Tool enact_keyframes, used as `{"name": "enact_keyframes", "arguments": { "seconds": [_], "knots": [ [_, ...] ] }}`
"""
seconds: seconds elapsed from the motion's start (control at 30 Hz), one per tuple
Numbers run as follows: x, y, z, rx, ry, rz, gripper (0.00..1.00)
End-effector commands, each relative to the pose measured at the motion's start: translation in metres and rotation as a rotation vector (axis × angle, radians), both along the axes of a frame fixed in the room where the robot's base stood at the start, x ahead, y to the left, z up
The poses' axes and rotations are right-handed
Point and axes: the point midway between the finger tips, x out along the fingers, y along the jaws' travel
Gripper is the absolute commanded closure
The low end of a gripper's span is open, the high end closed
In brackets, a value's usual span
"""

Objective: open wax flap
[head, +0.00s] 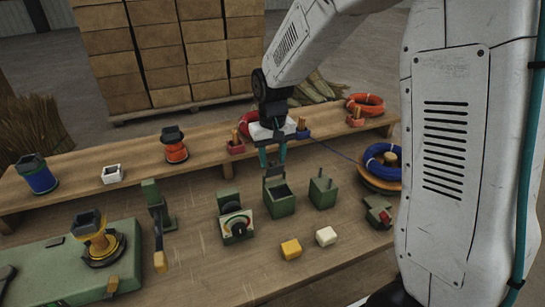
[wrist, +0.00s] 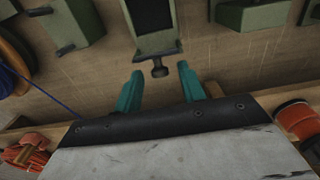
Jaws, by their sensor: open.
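A green wax box (head: 281,206) stands on the bench in the middle of the head view, its dark inside showing from above. Its flap (head: 273,175) stands raised at the back edge. In the wrist view the box (wrist: 153,16) is at the top, and a small dark knob (wrist: 159,69) sticks out from the flap's edge. My gripper (head: 273,156) is just above and behind the flap, with teal fingers apart. In the wrist view my gripper (wrist: 161,80) is open and empty, one finger on each side of the knob, with no visible contact.
A second green box (head: 323,194) stands close on the right. A dial unit (head: 236,226) is to the left front. Yellow (head: 291,249) and cream (head: 326,236) blocks lie in front. A raised shelf (head: 205,155) with spools and red holders runs behind, close to my gripper.

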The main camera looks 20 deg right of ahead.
Motion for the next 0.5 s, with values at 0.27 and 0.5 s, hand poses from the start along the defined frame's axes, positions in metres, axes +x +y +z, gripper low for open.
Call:
{"name": "enact_keyframes", "arguments": {
  "seconds": [0.27,0.5],
  "knots": [
    [-0.0001,0.0003,-0.0024,0.0,0.001,0.001,0.6],
    [0.0,0.0004,-0.0022,0.0,0.001,0.001,1.0]
  ]
}}
